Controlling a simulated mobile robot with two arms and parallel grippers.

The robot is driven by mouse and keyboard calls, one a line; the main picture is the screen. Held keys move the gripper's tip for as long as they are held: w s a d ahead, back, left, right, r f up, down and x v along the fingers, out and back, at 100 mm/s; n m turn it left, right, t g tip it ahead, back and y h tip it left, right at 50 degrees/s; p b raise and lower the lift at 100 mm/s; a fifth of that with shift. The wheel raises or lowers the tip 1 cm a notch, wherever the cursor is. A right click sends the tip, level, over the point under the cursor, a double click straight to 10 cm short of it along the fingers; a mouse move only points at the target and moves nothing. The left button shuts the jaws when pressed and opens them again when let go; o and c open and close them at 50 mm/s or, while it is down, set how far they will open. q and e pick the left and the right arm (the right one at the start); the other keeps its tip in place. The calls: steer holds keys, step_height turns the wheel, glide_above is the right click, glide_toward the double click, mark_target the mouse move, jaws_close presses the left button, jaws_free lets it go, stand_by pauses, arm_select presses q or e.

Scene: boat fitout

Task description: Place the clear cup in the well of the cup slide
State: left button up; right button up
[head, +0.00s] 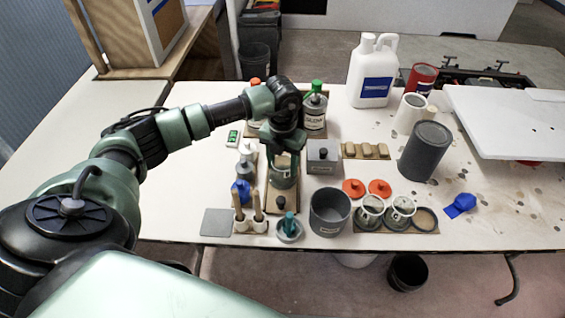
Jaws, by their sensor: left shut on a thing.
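My left gripper (284,153) points down at the middle of the table and is shut on a clear cup (284,179) with a greyish look. The cup is upright over a narrow brown board (291,207) with a dark knob at its near end, which looks like the cup slide. The cup and gripper hide the well, and I cannot tell whether the cup touches the board. Two similar cups (370,208) stand on another brown board (385,229) to the right, beside a dark empty ring (426,219). My right gripper is not in view.
A grey pot (329,212) and a grey box (322,157) stand close right of the held cup. Brushes (257,205) and a blue-topped item (240,192) stand close left. The table's left part is clear.

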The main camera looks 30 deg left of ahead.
arm_select(q)
steer(key=o, duration=1.2)
steer(key=shift+f, duration=0.1)
steer(key=shift+c, duration=0.2)
steer(key=shift+o, duration=0.8)
steer(key=shift+r+p, duration=0.3)
steer(key=shift+r, duration=0.35)
step_height(320, 180, up, 11)
steer(key=b, duration=0.2)
